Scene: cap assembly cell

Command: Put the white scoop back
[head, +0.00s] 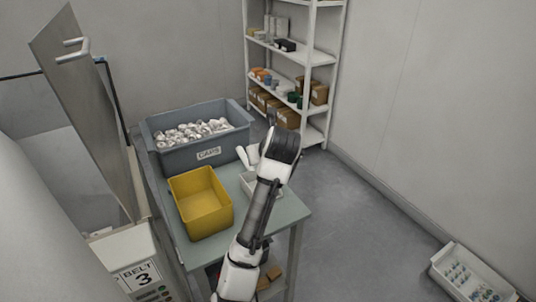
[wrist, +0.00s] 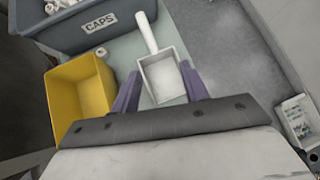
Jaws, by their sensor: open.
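The white scoop (wrist: 163,77) is on or just above the grey-green table, with its handle (wrist: 146,32) pointing toward the caps bin. In the head view the scoop (head: 247,184) is partly hidden behind my arm. My gripper (wrist: 161,90) is open, with one purple finger on each side of the scoop's pan in the wrist view. I cannot tell whether the fingers are level with the pan or above it. The grey bin labelled CAPS (head: 205,143) holds many white caps and stands at the back of the table.
An empty-looking yellow bin (head: 205,223) stands left of the scoop. The table's right edge (head: 300,216) is close to the scoop. A shelf rack (head: 338,70) stands behind; a white tray of small parts (head: 436,268) is at right.

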